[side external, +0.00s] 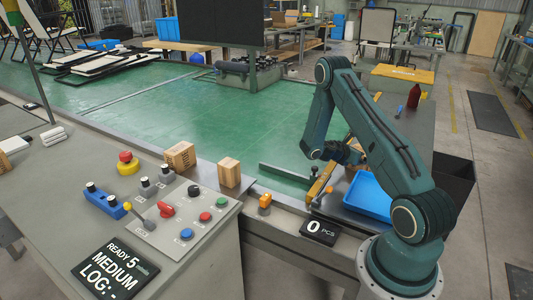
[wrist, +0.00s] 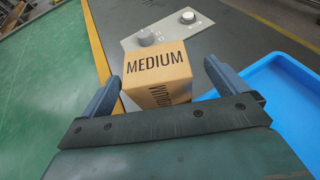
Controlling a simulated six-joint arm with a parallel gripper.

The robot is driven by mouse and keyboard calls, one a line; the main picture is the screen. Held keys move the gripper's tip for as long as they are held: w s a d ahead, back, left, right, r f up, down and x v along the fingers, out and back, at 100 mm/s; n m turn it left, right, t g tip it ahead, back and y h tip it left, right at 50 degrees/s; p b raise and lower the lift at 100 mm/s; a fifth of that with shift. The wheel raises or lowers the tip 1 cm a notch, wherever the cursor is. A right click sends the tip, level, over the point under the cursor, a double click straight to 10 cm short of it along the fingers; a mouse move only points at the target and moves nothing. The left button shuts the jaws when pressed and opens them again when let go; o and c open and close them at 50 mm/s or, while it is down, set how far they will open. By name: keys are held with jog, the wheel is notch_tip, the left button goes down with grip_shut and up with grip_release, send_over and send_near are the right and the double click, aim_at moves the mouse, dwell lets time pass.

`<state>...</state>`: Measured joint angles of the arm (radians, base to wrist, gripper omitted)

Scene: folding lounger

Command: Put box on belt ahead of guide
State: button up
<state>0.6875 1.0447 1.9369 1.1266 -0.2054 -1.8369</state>
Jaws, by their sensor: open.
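A cardboard box marked MEDIUM (wrist: 157,73) stands between the two fingers of my gripper (wrist: 162,84) in the wrist view. The fingers are open, with a gap on each side of the box. In the side view my gripper (side external: 347,154) is low beside the belt's right edge, partly hidden by my arm, and I cannot make out this box there. The green belt (side external: 210,112) is bare over its middle. A dark green bar, seemingly the guide (side external: 287,174), lies at its near right edge, beside a yellow strip (side external: 321,183).
Two other cardboard boxes (side external: 180,157) (side external: 229,173) stand at the belt's near edge. A blue tray (side external: 368,196) lies close to my gripper, also on the right in the wrist view (wrist: 285,100). A control panel (side external: 176,213) and a screen reading MEDIUM (side external: 116,269) are at the front left.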

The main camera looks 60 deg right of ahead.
jog(key=shift+x, duration=2.55)
jog(key=shift+w+d, duration=0.1)
jog(key=shift+w, duration=0.1)
jog(key=c, duration=1.3)
jog(key=shift+o, duration=0.2)
jog(key=shift+r, duration=0.1)
notch_tip(320, 180, up, 20)
jog(key=shift+w, duration=0.1)
